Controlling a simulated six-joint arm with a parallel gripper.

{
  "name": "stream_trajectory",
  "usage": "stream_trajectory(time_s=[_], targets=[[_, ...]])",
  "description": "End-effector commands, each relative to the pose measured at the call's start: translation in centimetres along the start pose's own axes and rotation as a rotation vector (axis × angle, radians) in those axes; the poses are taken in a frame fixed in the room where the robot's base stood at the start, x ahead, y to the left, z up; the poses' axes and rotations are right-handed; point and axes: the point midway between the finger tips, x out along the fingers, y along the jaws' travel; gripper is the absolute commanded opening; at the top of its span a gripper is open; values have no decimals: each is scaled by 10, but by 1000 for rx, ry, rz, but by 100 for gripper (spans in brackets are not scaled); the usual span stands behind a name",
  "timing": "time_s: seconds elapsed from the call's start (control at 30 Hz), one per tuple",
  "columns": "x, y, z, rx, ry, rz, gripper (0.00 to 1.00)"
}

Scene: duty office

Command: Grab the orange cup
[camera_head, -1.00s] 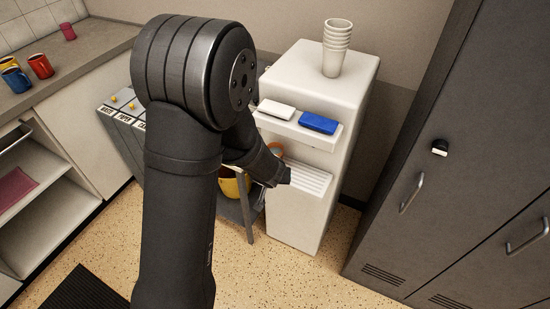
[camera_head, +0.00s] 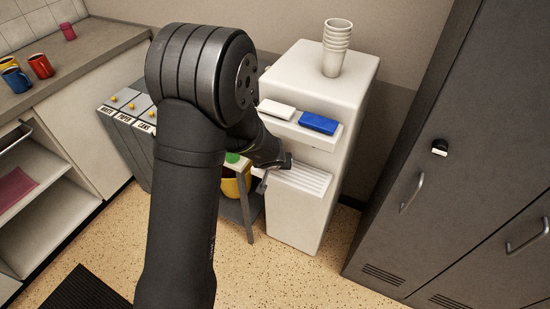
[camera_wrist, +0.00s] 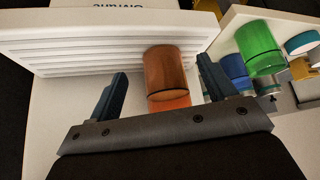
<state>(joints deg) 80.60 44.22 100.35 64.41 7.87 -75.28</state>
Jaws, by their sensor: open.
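The orange cup (camera_wrist: 168,75) shows in the wrist view, between the two fingers of my gripper (camera_wrist: 161,67). The fingers stand apart, with a visible gap on the left side; the right finger is closer to the cup. I cannot tell whether either finger touches it. The cup is beside a white slatted panel (camera_wrist: 95,48). In the head view my gripper (camera_head: 287,162) is in front of the white dispenser (camera_head: 290,218), and the orange cup is hidden behind my arm.
A green cup (camera_wrist: 260,48), a blue cup (camera_wrist: 233,70) and a white-and-teal cup (camera_wrist: 302,43) are right of the orange cup. Stacked cups (camera_head: 337,48) top the dispenser; a blue block (camera_head: 318,123) sits on its ledge. Grey lockers (camera_head: 460,150) stand right.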

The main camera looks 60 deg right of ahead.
Motion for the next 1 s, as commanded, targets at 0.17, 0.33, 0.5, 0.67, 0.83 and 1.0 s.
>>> stream_trajectory(time_s=[0.17,0.33,0.5,0.67,0.83,1.0], targets=[[5,0,-7,-2,1,-1,77],[12,0,-18,-2,1,1,77],[20,0,-30,-2,0,0,77],[30,0,-35,0,-2,1,77],[35,1,-36,1,-1,2,77],[35,0,-36,1,-1,2,77]])
